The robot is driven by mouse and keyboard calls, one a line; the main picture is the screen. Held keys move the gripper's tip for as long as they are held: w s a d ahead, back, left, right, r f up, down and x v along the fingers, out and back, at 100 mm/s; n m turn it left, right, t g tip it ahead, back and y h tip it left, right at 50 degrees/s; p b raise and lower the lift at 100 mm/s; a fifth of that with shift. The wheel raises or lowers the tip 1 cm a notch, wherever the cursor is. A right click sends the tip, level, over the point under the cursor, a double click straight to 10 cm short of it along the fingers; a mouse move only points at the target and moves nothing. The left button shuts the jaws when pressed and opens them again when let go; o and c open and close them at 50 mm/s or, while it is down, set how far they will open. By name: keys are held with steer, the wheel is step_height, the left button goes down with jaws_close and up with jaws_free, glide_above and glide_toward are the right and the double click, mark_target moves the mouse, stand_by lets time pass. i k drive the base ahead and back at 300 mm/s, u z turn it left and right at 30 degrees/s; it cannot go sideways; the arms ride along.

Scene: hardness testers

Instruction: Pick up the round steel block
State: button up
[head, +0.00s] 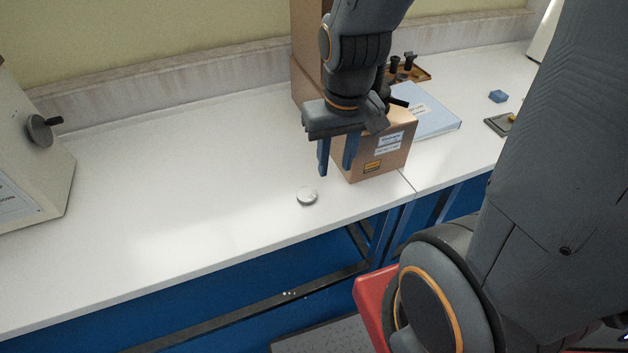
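The round steel block (307,196) is a small, flat silvery disc. In the head view it lies on the white bench top (190,165), close to the front edge and a little left of the cardboard box. My gripper (336,170) points down, with its two blue fingers apart and nothing visible between them. It shows just above and slightly right of the disc in the picture, apart from it. Its exact height over the bench is hard to tell.
A cardboard box (378,155) with labels stands right behind my gripper, with a taller box (308,60) at the wall. A blue folder (432,122) lies to the right. A tester with a knob (30,150) stands at far left. The bench between is clear.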

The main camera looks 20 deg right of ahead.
mark_target(306, 195)
steer(key=z, duration=1.25)
steer(key=k, duration=1.1)
steer(key=u, duration=1.85)
